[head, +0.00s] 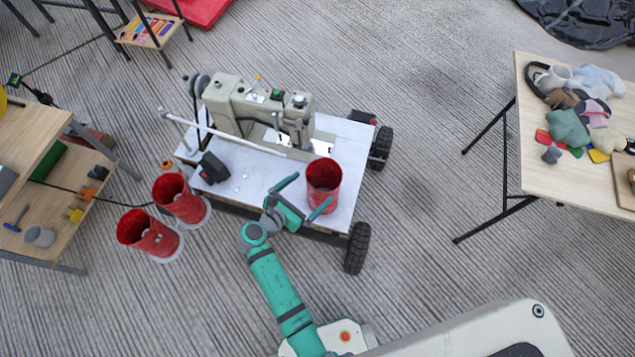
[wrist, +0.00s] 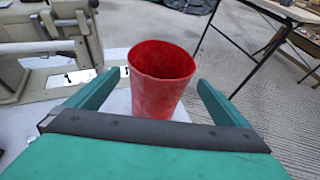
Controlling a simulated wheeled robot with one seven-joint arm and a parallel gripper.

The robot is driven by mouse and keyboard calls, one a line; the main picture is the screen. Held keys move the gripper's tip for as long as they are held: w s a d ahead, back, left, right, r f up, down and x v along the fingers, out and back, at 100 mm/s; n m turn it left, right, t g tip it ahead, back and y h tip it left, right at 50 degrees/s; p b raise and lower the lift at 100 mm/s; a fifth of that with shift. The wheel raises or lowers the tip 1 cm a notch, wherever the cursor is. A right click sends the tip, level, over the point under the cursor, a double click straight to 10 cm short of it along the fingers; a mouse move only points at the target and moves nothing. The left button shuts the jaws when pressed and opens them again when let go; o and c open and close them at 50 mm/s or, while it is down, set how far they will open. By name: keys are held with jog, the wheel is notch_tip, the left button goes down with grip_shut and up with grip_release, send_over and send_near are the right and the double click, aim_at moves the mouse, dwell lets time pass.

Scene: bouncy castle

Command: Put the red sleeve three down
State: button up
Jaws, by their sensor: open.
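A red sleeve (head: 324,185), an open-topped cylinder, stands upright on the right part of the white cart top (head: 345,150). It also shows in the wrist view (wrist: 161,82), in front of and between my fingers. My gripper (head: 305,197) is open, its teal fingers spread on either side of the sleeve's near side; they also show in the wrist view (wrist: 155,95). I cannot tell whether they touch it. Two more red sleeves, one (head: 180,200) and another (head: 148,233), sit on pale round bases left of the cart. Which sleeve is number three cannot be told.
A beige sewing machine (head: 262,108) stands on the cart behind the sleeve, with a black box (head: 212,168) at the cart's left. A table with cloth pieces (head: 540,180) is at the right. A wooden shelf (head: 50,225) is at the left.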

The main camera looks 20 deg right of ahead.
jog(key=v, duration=0.3)
jog(key=shift+s+a+f, duration=0.1)
jog(key=shift+s+a, duration=0.1)
jog(key=s+a+f+m+t+y, duration=0.1)
jog(key=s+a+f+m+y, duration=0.2)
jog(key=s+f, duration=0.35)
jog(key=s+a+r+m+t+y, duration=0.1)
jog(key=s+a+m+y, duration=0.15)
jog(key=s, duration=0.25)
jog(key=s+a+r+m+t+y, duration=0.1)
jog(key=s+r+m+y, duration=0.1)
jog(key=s+m+y, duration=0.3)
jog(key=s+r+m+t, duration=0.2)
jog(key=s+r+m, duration=0.3)
jog(key=r, duration=0.6)
jog(key=s+r+m+t, duration=0.3)
jog(key=s+r+m, duration=0.3)
jog(key=r+m, duration=0.3)
jog(key=shift+s+a+r+y, duration=0.35)
jog(key=shift+a+r, duration=0.1)
jog(key=shift+r, duration=0.45)
